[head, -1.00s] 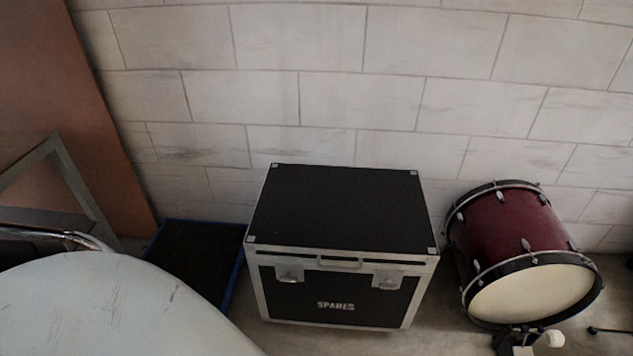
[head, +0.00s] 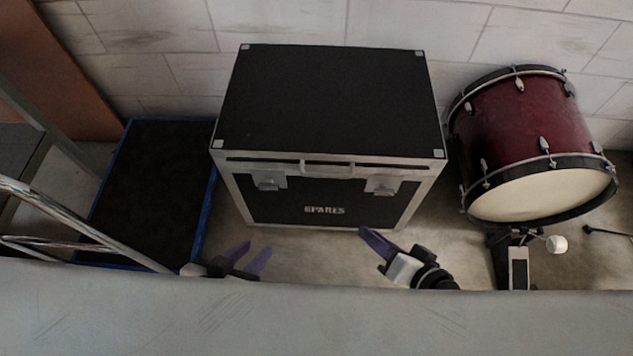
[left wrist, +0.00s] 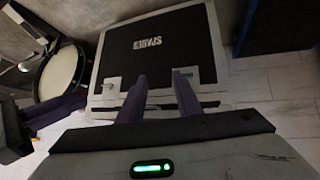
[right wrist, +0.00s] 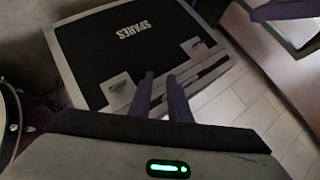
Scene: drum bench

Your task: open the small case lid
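The small case (head: 285,204) is black with silver edges and a SPARES label, and stands on the floor by the wall. Its black lid (head: 325,105) is closed. A handle (head: 327,164) sits at the front rim between a left latch (head: 268,181) and a right latch (head: 383,185). My left gripper (head: 254,249) is open and empty, in front of the case's left part; its parted fingers also show in the left wrist view (left wrist: 161,76). My right gripper (head: 364,232) is in front of the right part, its fingers slightly apart and empty in the right wrist view (right wrist: 160,76).
A red drum (head: 525,140) with a pedal (head: 517,262) stands to the right of the case. A dark, blue-edged mat or tray (head: 150,185) lies to the left, with metal tubing (head: 80,220) before it. A pale surface (head: 320,320) spans the foreground. Floor shows in front of the case.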

